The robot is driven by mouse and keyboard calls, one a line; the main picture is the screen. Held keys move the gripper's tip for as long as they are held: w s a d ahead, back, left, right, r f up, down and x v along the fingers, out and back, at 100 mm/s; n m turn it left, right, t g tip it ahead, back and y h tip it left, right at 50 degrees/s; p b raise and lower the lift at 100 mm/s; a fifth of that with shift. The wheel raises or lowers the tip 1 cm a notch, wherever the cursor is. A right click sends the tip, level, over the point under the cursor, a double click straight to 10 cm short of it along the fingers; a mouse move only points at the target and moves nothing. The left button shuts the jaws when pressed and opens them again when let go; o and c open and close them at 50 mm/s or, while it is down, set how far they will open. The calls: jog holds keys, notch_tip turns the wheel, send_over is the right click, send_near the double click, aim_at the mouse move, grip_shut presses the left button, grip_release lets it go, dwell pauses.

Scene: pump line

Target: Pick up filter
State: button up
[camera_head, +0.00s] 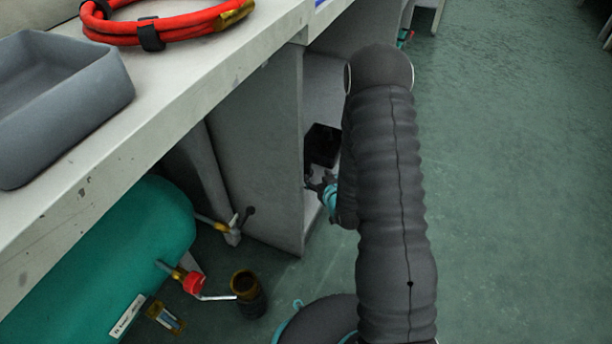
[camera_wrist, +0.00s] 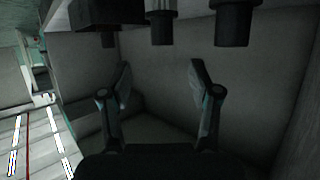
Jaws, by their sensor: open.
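I cannot tell for certain which thing is the filter. In the wrist view, a dark boxy part (camera_wrist: 105,14), a dark cylinder (camera_wrist: 161,22) and a wider dark cylinder (camera_wrist: 234,22) show along the top edge, partly cut off. My gripper (camera_wrist: 160,76) has its two fingers spread, with nothing between them. The fingertips are below these dark parts in the picture and look apart from them. In the head view, my gripper (camera_head: 317,184) reaches into the open cabinet, just below a black box-like thing (camera_head: 322,146). My arm hides part of the cabinet inside.
The pale cabinet (camera_head: 255,150) stands close beside my arm, under the bench top (camera_head: 190,85). A grey bin (camera_head: 65,105) and a red hose (camera_head: 165,25) lie on top. A teal tank (camera_head: 120,260) with a red-knobbed valve (camera_head: 193,284) is lower left. Floor at right is clear.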

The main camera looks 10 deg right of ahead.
aim_at(308, 169)
jog(key=x, duration=1)
jog(key=shift+w+a+f+b, duration=0.15)
jog(key=shift+f+b, duration=0.05)
jog(key=shift+b, duration=0.15)
grip_shut()
